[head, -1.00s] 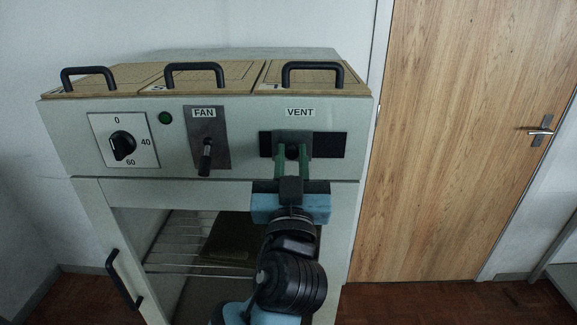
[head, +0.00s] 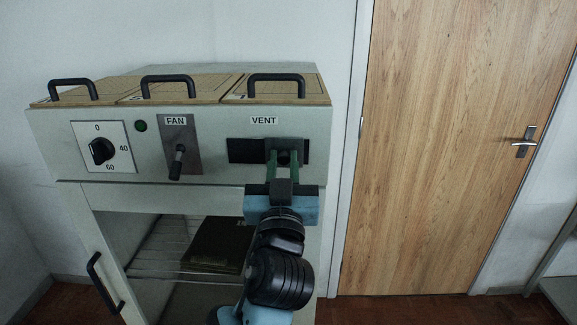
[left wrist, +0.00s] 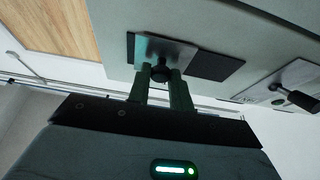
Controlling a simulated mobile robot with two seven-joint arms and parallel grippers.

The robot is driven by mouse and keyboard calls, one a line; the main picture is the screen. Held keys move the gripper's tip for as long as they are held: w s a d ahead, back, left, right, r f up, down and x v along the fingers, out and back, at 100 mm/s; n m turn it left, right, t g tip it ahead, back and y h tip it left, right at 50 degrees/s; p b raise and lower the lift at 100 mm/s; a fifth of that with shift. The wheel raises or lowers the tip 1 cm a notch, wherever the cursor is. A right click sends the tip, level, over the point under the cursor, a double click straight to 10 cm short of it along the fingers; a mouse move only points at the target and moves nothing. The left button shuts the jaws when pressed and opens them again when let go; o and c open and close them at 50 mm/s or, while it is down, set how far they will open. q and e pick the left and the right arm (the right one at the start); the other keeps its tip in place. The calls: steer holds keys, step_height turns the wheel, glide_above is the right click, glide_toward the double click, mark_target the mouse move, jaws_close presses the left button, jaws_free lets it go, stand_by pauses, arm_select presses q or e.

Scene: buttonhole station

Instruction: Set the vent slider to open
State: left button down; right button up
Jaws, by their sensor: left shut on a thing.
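The vent slider (head: 284,143) is a dark plate with a round black knob, set in a black slot (head: 245,150) under the VENT label (head: 264,120). It stands right of the slot's middle in the head view, with more bare slot to its left. My left gripper (head: 284,158) is shut on the knob, one green finger on each side. In the left wrist view the slider plate (left wrist: 165,46) shows behind the fingers of the left gripper (left wrist: 161,77), with bare slot (left wrist: 215,66) to its right. My right gripper is in neither view.
Left of the vent are the FAN lever (head: 177,163), a green lamp (head: 140,126) and a dial (head: 102,150). Lids with black handles (head: 276,78) top the cabinet. A glazed door with a black handle (head: 105,284) is below. A wooden door (head: 450,150) stands right.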

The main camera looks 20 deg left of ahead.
arm_select(q)
steer(key=shift+d+r, duration=0.15)
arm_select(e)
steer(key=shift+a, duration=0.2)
arm_select(q)
steer(key=c, duration=1.6)
jaws_free()
steer(key=o, duration=0.3)
steer(key=shift+w+d, duration=0.15)
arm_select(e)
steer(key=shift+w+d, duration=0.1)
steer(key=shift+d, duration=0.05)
arm_select(q)
steer(key=shift+f, duration=0.25)
